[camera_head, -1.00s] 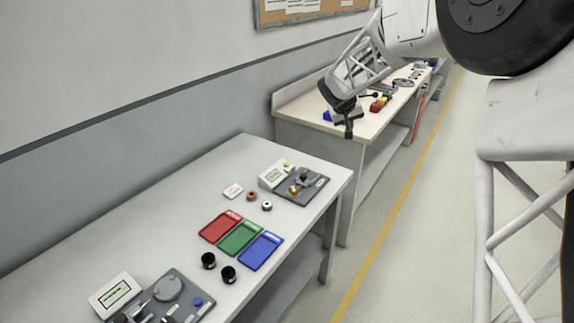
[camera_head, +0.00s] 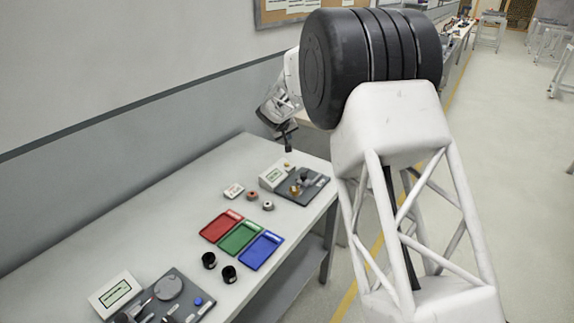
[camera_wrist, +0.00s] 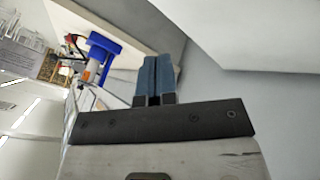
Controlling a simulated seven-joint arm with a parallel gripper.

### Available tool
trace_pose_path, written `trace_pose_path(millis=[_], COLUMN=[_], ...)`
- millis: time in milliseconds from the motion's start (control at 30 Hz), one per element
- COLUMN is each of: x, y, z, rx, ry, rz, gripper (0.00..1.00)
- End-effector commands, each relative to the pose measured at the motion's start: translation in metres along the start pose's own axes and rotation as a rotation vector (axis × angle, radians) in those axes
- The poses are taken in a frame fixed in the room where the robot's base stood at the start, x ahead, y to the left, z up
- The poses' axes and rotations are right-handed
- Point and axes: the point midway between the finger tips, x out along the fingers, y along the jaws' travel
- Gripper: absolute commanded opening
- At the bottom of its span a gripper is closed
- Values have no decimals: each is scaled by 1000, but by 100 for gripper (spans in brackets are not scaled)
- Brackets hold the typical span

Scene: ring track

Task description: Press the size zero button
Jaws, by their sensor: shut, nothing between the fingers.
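Two grey measuring stations with white displays stand on the near bench. The near station (camera_head: 182,296) has a tilted display (camera_head: 116,292), a round grey disc (camera_head: 168,288) and a blue button (camera_head: 198,302). The far station (camera_head: 314,186) has a small display (camera_head: 272,176) and brass-coloured parts. I cannot read any label, so I cannot tell which button is the size zero one. My gripper (camera_head: 288,148) hangs in front of the far end of the bench in the picture, apart from both stations. In the wrist view its blue fingers (camera_wrist: 158,75) are together and empty.
Red (camera_head: 220,226), green (camera_head: 240,238) and blue (camera_head: 261,251) trays lie mid-bench. Two black cylinders (camera_head: 209,260), small rings (camera_head: 252,195) and a white card (camera_head: 234,191) lie nearby. The wall bounds the left. My arm hides much of the second bench.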

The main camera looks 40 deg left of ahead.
Motion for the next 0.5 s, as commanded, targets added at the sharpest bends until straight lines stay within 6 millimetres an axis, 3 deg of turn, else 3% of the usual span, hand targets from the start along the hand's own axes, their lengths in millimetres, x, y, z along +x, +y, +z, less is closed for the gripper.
trace_pose_path(millis=[500], x=[3], y=[-7], z=[-3], rx=[-5], ry=[4], rz=[-1], gripper=[0])
